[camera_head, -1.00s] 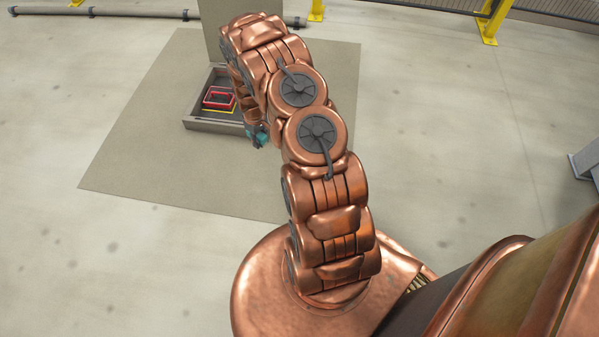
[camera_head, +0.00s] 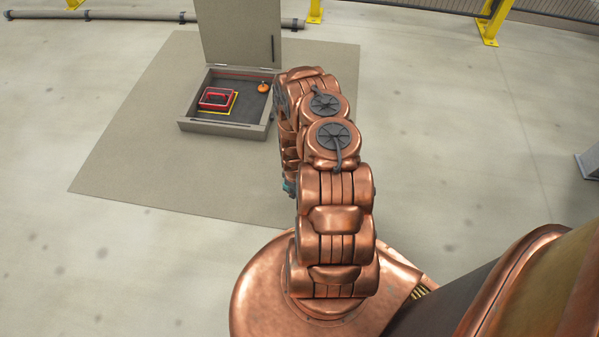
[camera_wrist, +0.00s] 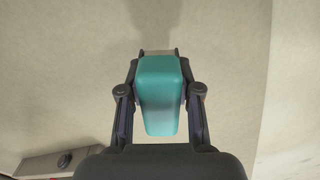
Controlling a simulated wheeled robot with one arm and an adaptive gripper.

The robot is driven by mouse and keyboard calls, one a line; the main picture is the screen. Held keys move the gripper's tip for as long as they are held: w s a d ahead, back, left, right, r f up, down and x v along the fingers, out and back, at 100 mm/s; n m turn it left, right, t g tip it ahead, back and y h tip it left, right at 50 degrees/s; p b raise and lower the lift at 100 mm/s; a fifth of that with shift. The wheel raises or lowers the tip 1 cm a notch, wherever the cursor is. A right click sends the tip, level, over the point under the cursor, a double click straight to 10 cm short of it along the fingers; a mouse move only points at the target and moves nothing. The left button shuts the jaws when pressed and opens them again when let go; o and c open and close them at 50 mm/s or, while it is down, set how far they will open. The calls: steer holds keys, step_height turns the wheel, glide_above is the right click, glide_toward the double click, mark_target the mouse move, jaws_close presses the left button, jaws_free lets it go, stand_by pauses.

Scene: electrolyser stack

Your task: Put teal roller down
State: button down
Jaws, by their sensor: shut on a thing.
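The teal roller (camera_wrist: 159,95) shows as a smooth teal block in the wrist view, between the two dark fingers of my gripper (camera_wrist: 159,100). My gripper is shut on it. Below it in that view is the plain beige mat, and the gap between roller and mat is hard to judge. In the head view only a small teal bit (camera_head: 289,187) shows at the lower left side of my arm, over the mat. The rest of the roller and the fingers are hidden behind my arm there.
An open grey box (camera_head: 222,128) with a raised lid (camera_head: 240,35) stands on the beige mat (camera_head: 150,160). It holds a red tray (camera_head: 216,98), a yellow-outlined patch and an orange object (camera_head: 263,87). The mat left and front of the box is bare. Yellow posts (camera_head: 492,25) stand farther back.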

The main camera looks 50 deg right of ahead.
steer(key=w+d+b, duration=0.1)
steer(key=w+d, duration=0.1)
steer(key=d, duration=0.1)
steer(key=w+d+f+b, duration=0.1)
steer(key=w+d+b, duration=0.1)
steer(key=w+d, duration=0.1)
steer(key=w+d+b, duration=0.2)
steer(key=d, duration=0.2)
steer(key=shift+w+d+f, duration=0.2)
steer(key=shift+w+d, duration=0.1)
steer(key=shift+d, duration=0.1)
steer(key=shift+w+d+f+b, duration=0.1)
steer(key=shift+d+f+b, duration=0.05)
steer(key=shift+f+b, duration=0.15)
step_height(320, 180, down, 3)
steer(key=shift+b, duration=0.95)
steer(key=shift+r, duration=0.1)
steer(key=c, duration=0.8)
jaws_free()
